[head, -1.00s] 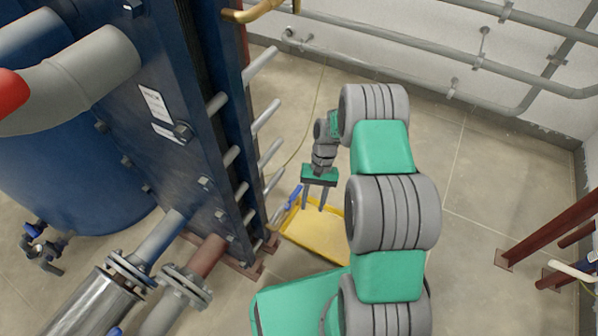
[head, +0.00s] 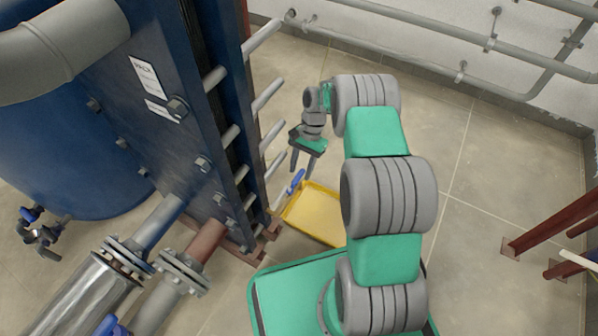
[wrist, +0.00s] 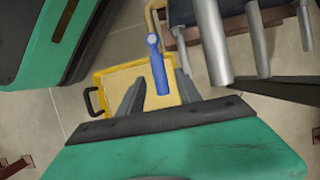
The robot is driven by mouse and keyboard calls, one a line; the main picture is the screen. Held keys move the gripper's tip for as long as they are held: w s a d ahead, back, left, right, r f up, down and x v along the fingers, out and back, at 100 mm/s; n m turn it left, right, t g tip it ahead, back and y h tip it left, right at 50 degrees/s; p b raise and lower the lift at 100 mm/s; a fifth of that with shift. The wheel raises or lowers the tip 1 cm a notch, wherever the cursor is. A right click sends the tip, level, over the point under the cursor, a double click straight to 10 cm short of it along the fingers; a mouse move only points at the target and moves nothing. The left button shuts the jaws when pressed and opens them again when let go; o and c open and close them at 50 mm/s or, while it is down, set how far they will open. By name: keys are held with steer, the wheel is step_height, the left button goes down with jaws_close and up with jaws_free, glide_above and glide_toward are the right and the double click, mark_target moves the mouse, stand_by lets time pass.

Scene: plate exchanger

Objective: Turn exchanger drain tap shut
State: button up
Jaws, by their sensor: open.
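The drain tap's blue lever (head: 295,182) shows low beside the plate exchanger (head: 190,110), over the near-left corner of a yellow tray (head: 318,213). In the wrist view the blue lever (wrist: 159,73) hangs down the picture from a round hub below a brass-coloured pipe (wrist: 151,22). My gripper (head: 301,172) is open and empty, pointing down just above the lever. In the wrist view its two dark fingers (wrist: 160,82) lie on either side of the lever, with gaps on both sides. How far the fingertips are above the lever I cannot tell.
Grey tie rods (head: 268,95) stick out from the exchanger's side, close to my gripper; they also show in the wrist view (wrist: 212,45). The tray has a black handle (wrist: 91,102). Red-brown steel legs (head: 550,225) stand at right. The floor behind my arm is clear.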

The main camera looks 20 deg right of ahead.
jaws_close()
stand_by(0.5)
stand_by(0.9)
steer(key=shift+a, duration=0.25)
steer(key=shift+d, duration=0.1)
